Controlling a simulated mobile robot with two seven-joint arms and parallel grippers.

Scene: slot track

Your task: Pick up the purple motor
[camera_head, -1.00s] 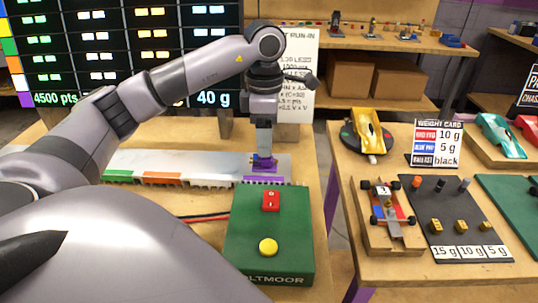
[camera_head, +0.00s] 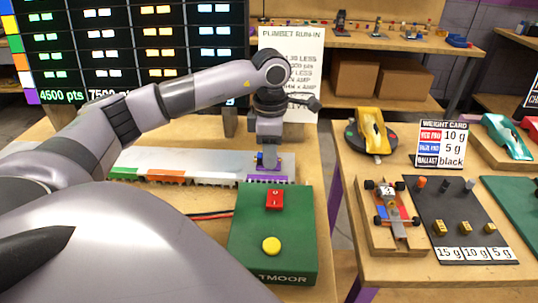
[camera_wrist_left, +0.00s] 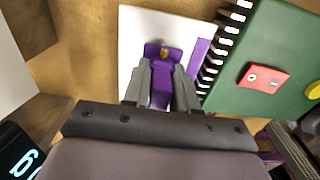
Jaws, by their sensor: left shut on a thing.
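The purple motor (camera_wrist_left: 160,84) shows in the left wrist view between the two grey fingers, with a small yellowish spot at its far end. My left gripper (camera_wrist_left: 161,72) is shut on its sides. In the head view my left gripper (camera_head: 268,158) is low over the purple section (camera_head: 266,179) of the pale bench strip, behind the green box, and its fingers hide most of the motor. I cannot tell whether the motor still touches the strip. My right gripper is not in view.
The green box (camera_head: 250,235) with a red switch (camera_head: 275,198) and yellow button (camera_head: 271,245) stands just in front of the gripper. The pale strip (camera_head: 200,163) runs left. A second table at right holds a yellow car (camera_head: 371,132), a chassis and weights, across a gap.

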